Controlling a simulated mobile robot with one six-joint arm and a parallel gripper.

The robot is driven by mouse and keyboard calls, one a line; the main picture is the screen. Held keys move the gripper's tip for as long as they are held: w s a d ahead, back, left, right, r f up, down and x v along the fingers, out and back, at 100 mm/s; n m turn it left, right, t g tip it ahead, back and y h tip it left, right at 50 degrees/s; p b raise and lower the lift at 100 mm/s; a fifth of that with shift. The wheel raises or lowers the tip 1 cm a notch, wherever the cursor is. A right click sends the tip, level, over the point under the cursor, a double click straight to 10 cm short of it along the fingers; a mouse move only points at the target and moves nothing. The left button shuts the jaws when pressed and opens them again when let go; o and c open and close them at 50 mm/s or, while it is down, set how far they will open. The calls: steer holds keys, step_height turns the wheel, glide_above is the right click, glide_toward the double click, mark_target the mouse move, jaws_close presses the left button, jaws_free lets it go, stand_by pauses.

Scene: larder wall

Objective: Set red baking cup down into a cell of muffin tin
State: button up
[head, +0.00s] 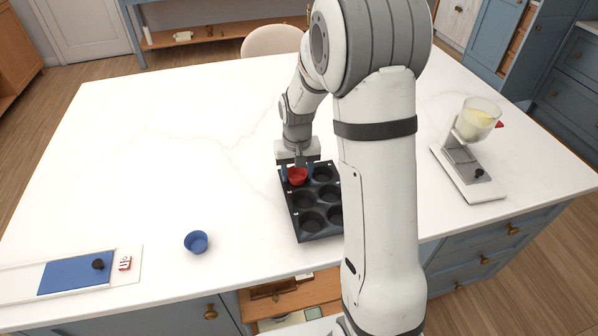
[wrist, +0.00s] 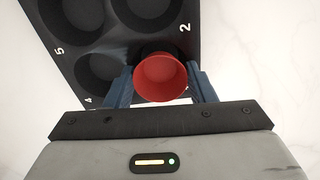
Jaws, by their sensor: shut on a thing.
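The red baking cup (head: 297,176) is at the far left corner of the dark muffin tin (head: 318,237) in the head view. My gripper (head: 298,174) is shut on the cup, with one blue finger on each side of it. In the wrist view the red cup (wrist: 161,77) sits between the fingers of my gripper (wrist: 160,86), its open mouth showing. It overlaps a corner cell of the tin (wrist: 198,42) near the printed 2. I cannot tell how deep the cup sits in that cell. The other visible cells look empty; my arm hides part of the tin's right side.
A blue cup (head: 196,242) stands on the white counter (head: 150,150) left of the tin. A board with a blue panel (head: 75,273) lies at the front left. The counter's left middle is clear.

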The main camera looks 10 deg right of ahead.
steer(key=shift+s+f, duration=0.55)
steer(key=shift+f, duration=0.35)
steer(key=o, duration=0.9)
steer(key=shift+r, duration=0.1)
steer(key=shift+o, duration=0.6)
step_height(320, 180, up, 9)
steer(key=b, duration=0.1)
steer(key=shift+w, duration=0.45)
steer(key=s+r+t, duration=0.1)
steer(key=s+r, duration=0.2)
steer(key=s, duration=0.8)
steer(key=s+r+t, duration=0.1)
steer(key=s+r, duration=0.3)
steer(key=s, duration=0.6)
steer(key=shift+s+d+n+t, duration=0.2)
steer(key=shift+s+n+t, duration=0.1)
steer(key=shift+s+n, duration=0.1)
